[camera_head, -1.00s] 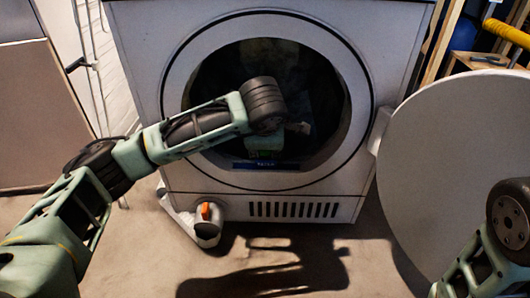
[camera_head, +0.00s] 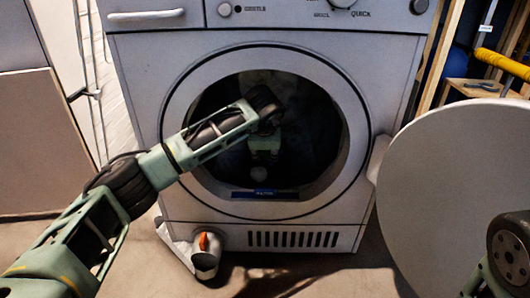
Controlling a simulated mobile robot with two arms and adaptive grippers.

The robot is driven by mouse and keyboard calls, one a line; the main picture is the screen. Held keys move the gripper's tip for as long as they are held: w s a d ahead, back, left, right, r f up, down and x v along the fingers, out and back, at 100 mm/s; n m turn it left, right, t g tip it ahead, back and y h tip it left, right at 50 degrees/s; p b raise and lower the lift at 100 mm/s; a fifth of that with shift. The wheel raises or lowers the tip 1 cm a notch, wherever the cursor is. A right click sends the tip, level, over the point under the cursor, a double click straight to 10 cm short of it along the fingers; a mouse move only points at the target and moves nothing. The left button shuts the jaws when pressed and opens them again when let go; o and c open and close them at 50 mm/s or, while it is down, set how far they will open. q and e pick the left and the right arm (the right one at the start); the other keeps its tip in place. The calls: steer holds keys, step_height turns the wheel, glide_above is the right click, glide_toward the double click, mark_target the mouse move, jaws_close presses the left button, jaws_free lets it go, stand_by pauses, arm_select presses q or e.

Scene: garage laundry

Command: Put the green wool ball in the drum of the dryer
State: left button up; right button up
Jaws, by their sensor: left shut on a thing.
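The white dryer (camera_head: 395,85) stands ahead with its round door swung open to the right. Its drum opening (camera_head: 325,150) is dark inside. My left arm reaches in from the lower left, and my left gripper (camera_head: 264,158) points into the opening, small and dim against the dark interior. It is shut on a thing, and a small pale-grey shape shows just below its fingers. The green wool ball cannot be made out clearly, as the gripper and the shadow hide it. My right gripper is out of view; only part of my right arm shows at the lower right.
The open round door (camera_head: 450,180) fills the right side. A white bottle with an orange part (camera_head: 206,250) stands on the floor at the dryer's lower front left. A yellow roll (camera_head: 503,63) and a wooden stand (camera_head: 480,88) are at the back right.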

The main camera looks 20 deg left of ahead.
arm_select(q)
steer(key=shift+w+a+f, duration=0.1)
steer(key=shift+w+a, duration=0.05)
steer(key=shift+w, duration=0.4)
steer(key=shift+w+a, duration=0.15)
steer(key=shift+w, duration=0.35)
steer(key=shift+w+a+f, duration=0.1)
steer(key=shift+w+f, duration=0.1)
steer(key=shift+f, duration=0.35)
steer(key=shift+w+f, duration=0.15)
steer(key=shift+f, duration=0.35)
steer(key=shift+b+x, duration=0.4)
steer(key=shift+x, duration=0.5)
steer(key=o, duration=1.4)
